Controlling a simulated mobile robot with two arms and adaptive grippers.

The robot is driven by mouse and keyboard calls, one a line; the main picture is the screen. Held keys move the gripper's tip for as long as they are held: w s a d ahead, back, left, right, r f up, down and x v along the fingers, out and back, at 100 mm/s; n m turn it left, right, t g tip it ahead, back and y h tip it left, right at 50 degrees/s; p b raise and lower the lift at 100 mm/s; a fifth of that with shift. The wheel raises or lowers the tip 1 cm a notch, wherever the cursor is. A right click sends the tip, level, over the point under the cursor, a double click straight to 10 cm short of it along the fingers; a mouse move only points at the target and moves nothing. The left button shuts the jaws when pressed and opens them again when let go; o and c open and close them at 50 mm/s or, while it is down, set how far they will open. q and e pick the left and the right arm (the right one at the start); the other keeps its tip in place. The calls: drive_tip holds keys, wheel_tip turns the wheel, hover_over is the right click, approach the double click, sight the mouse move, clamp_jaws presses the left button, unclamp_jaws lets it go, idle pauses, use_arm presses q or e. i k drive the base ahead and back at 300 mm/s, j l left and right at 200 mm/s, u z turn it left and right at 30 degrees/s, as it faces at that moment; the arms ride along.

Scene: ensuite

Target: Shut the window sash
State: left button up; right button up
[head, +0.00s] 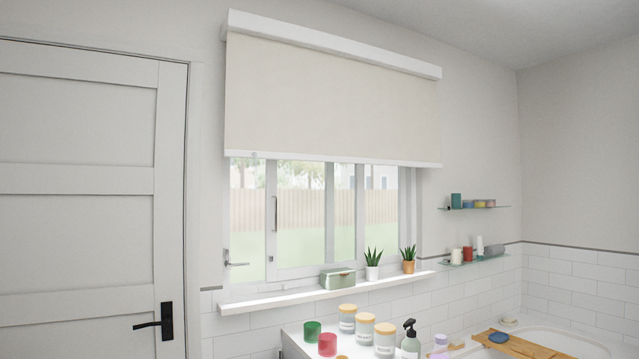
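The window sash (271,226) is a white upright framed pane with a slim vertical pull handle (276,215) on its left stile. It stands in the white window frame (407,200), away from the left jamb, with a strip of view between them. A small lever handle (237,264) shows at the lower left of the window. A cream roller blind (330,98) hides the top of the window and sash. Neither of my grippers is in view.
A white sill (300,298) carries a green box (338,278) and two potted plants (373,264) (408,260). A closed door (78,215) is left; glass shelves (475,208) and a bath (555,338) are right.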

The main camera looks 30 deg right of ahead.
sight(273, 274)
drive_tip(key=i+z, duration=0.1)
drive_tip(key=z, duration=0.5)
drive_tip(key=i+j+z, duration=0.55)
drive_tip(key=z, duration=0.15)
drive_tip(key=i+j+z, duration=0.3)
drive_tip(key=j, duration=0.15)
drive_tip(key=k, duration=0.1)
